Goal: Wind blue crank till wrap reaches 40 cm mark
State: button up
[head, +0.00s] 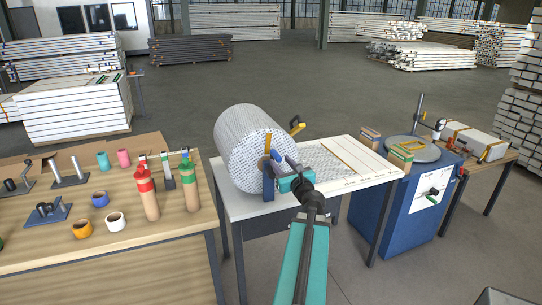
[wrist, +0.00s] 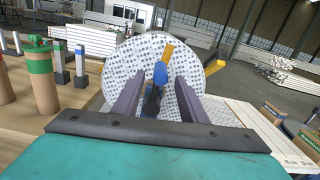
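The large bubble-wrap roll (head: 238,140) stands at the left end of a white table. In the wrist view the roll's round end (wrist: 130,62) faces me. A blue upright (head: 268,184) stands at its near end, with an orange piece (head: 267,143) above. The flat wrap (head: 322,160) lies on the table right of the roll. My gripper (head: 284,165) is in front of the roll's end. In the wrist view its fingers (wrist: 157,88) are apart, around a blue crank part (wrist: 160,73) with a dark piece below it; I see gaps at both sides. The wrap's edge against the marks is too small to read.
A yellow-and-black handle (head: 296,124) sticks out right of the roll. A yellow strip (head: 346,158) crosses the white table (head: 232,208). A wooden bench (head: 110,255) with rolls and tools is left; a blue turntable cabinet (head: 385,210) is right.

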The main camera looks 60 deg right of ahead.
aim_at(272, 150)
jog(key=shift+p+x, duration=1.45)
jog(key=shift+x, duration=3.9)
jog(key=shift+c, duration=0.3)
grip_shut()
jog(key=shift+a, duration=0.1)
